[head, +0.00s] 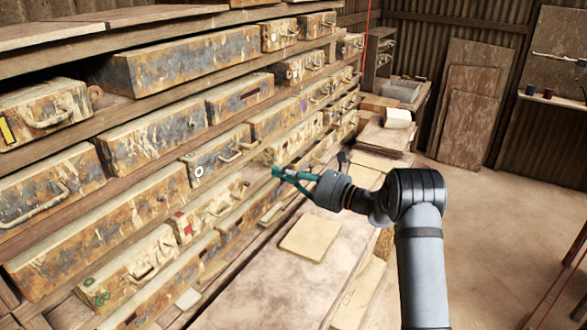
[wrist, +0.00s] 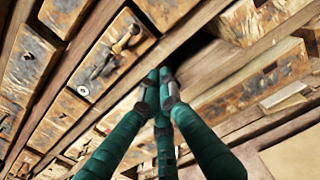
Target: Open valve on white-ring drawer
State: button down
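The white-ring drawer (head: 217,156) is a weathered tan and grey box front on the rack at centre left, with a white ring mark (head: 198,171) on its face. A valve-like metal handle (head: 238,150) sticks out beside the ring. In the wrist view, the drawer (wrist: 98,72) is at upper left, with the ring (wrist: 83,90) and the handle (wrist: 118,45). My gripper (head: 276,172), with teal fingers, is to the right of the drawer, apart from the handle. Its fingertips (wrist: 160,77) come together with nothing visible between them.
Wooden rack shelves hold many similar drawers, including one with a red mark (head: 187,226) and one with a green mark (head: 102,298). A wooden bench (head: 275,292) with a flat tan slab (head: 310,237) lies below my gripper. Open floor (head: 490,230) is at right.

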aim_at(255, 144)
jog(key=w+a+r+p, duration=0.2)
jog(key=a+r+p, duration=0.2)
jog(key=shift+w, duration=0.2)
jog(key=shift+d+b, duration=0.1)
jog(key=shift+b, duration=0.2)
